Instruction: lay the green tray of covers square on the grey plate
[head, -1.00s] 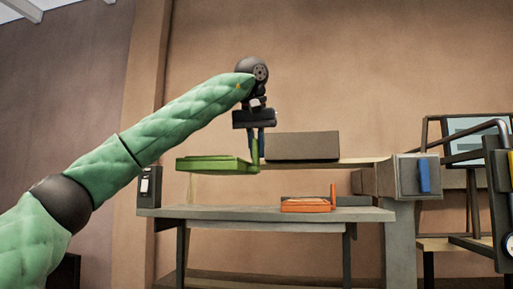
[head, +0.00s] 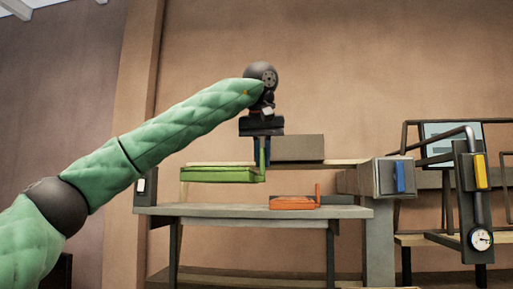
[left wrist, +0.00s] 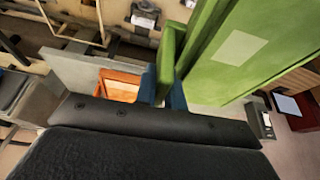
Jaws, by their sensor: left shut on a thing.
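The green tray (head: 219,175) hangs level above the left part of the grey bench, in the head view. My left gripper (head: 262,150) points down and is shut on the upright green piece at the tray's right end. In the left wrist view the tray (left wrist: 270,40) fills the upper right and has a pale square on its surface. My blue fingertips (left wrist: 163,88) are closed around its green grip. The covers cannot be made out. I cannot tell the grey plate apart from the grey bench top (head: 235,210). My right gripper is not in view.
An orange tray (head: 293,203) with an upright end lies on the bench, right of the green tray. A wooden shelf with a grey box (head: 298,147) is behind. A grey housing with a blue handle (head: 400,178) stands right. The bench's left part looks clear.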

